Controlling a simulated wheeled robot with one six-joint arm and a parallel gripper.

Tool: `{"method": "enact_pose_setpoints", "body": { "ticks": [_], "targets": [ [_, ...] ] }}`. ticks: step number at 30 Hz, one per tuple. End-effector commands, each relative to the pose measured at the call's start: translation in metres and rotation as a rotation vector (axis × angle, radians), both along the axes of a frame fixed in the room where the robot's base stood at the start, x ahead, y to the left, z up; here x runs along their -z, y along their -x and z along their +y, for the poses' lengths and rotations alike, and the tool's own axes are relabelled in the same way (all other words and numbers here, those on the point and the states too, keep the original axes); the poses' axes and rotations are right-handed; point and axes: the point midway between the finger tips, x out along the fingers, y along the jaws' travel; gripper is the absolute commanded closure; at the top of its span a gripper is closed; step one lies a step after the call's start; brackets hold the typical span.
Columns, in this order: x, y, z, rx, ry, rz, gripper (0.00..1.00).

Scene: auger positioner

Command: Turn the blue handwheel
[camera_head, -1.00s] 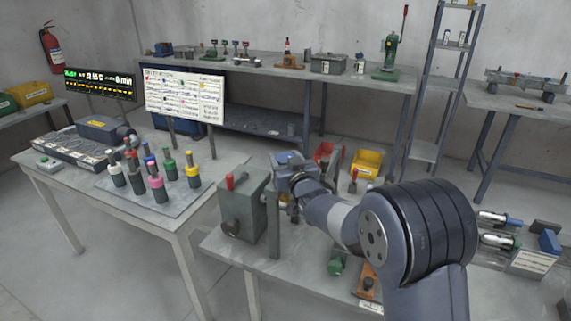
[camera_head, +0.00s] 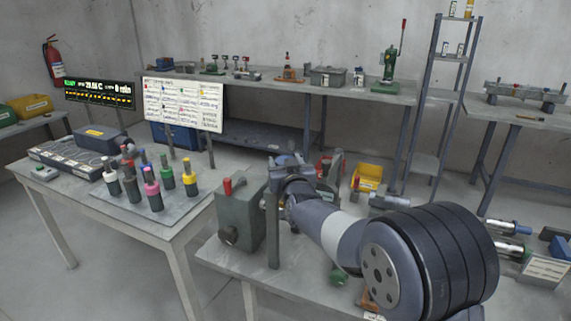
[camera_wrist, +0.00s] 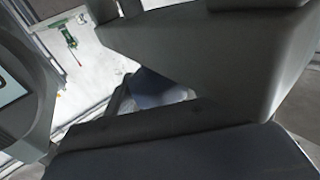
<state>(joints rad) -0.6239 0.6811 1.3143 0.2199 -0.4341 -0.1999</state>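I cannot make out a blue handwheel for certain in either view. My gripper (camera_head: 290,162) is at the upper end of my forearm, above and behind the grey box (camera_head: 240,218) with a red handle. The arm and the box's upright plate hide much of what is there. In the wrist view, large dark grey parts fill most of the picture close to the lens. A dull blue surface (camera_wrist: 160,90) shows in the gap between them; I cannot tell what it belongs to. The finger opening and any contact are not clear.
On the left table (camera_head: 180,222) stand several posts with coloured tops, including a yellow one (camera_head: 190,180). A sign board (camera_head: 183,104) stands behind them. Yellow (camera_head: 367,177) and red bins lie beyond my arm. A tall rack (camera_head: 430,110) stands at the back right.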

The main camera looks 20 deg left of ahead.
Motion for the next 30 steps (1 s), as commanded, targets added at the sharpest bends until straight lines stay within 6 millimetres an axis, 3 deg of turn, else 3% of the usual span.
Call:
{"method": "enact_pose_setpoints", "body": {
  "ticks": [7,17,30],
  "targets": [
    [0.0,0.0,0.0,0.0,0.0,0.0,0.25],
    [0.0,0.004,-0.002,-0.001,-0.001,-0.001,0.25],
    [0.001,0.063,-0.037,-0.001,0.0,0.0,0.25]
  ]
}}
